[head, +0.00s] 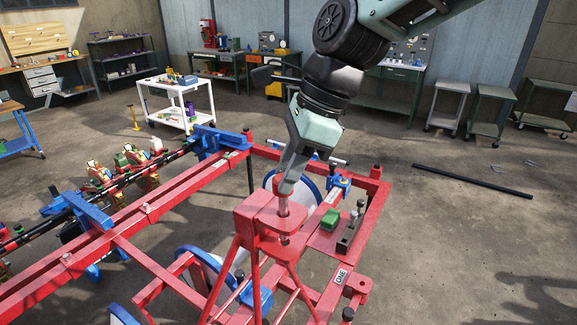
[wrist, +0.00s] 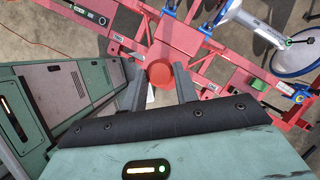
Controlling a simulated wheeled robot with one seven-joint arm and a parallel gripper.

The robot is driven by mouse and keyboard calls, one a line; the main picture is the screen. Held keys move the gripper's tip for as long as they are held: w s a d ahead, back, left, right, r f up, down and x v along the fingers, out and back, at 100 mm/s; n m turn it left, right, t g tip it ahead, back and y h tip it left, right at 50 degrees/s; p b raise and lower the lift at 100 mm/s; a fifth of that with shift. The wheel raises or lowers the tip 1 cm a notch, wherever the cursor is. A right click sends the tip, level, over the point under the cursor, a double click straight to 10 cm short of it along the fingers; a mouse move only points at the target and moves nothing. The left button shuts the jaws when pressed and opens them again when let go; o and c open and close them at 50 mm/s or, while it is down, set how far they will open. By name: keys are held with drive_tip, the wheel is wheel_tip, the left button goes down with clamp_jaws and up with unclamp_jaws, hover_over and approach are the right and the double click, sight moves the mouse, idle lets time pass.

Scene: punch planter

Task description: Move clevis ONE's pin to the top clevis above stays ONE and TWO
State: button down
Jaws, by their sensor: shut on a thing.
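How deep the pin sits I cannot tell. In the wrist view, a round red head (wrist: 160,72) lies between the fingertips, above the red frame. The label ONE (head: 341,277) is on the lower red beam at right, beside a red clevis-like bracket (head: 357,286).
A red plate (head: 322,241) right of the top clevis carries a green block (head: 329,219) and grey upright posts (head: 351,225). A black bar (head: 472,181) lies on the open floor at right.

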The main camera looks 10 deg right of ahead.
drive_tip(key=shift+f+b, duration=1.25)
drive_tip(key=shift+f, duration=0.95)
drive_tip(key=c, duration=1)
unclamp_jaws()
drive_tip(key=b+v, duration=0.2)
drive_tip(key=v, duration=1.5)
drive_tip(key=s+d+f+n+h, duration=0.1)
drive_tip(key=s+f+n+h, duration=0.1)
drive_tip(key=s+f+n, duration=0.7)
drive_tip(key=s+d+f+n+h+b, duration=0.1)
drive_tip(key=s+f+n, duration=0.7)
drive_tip(key=f+n, duration=0.8)
drive_tip(key=shift+s+d+f+n+h, duration=0.3)
drive_tip(key=shift+s+f+h, duration=0.1)
drive_tip(key=shift+f+h, duration=0.1)
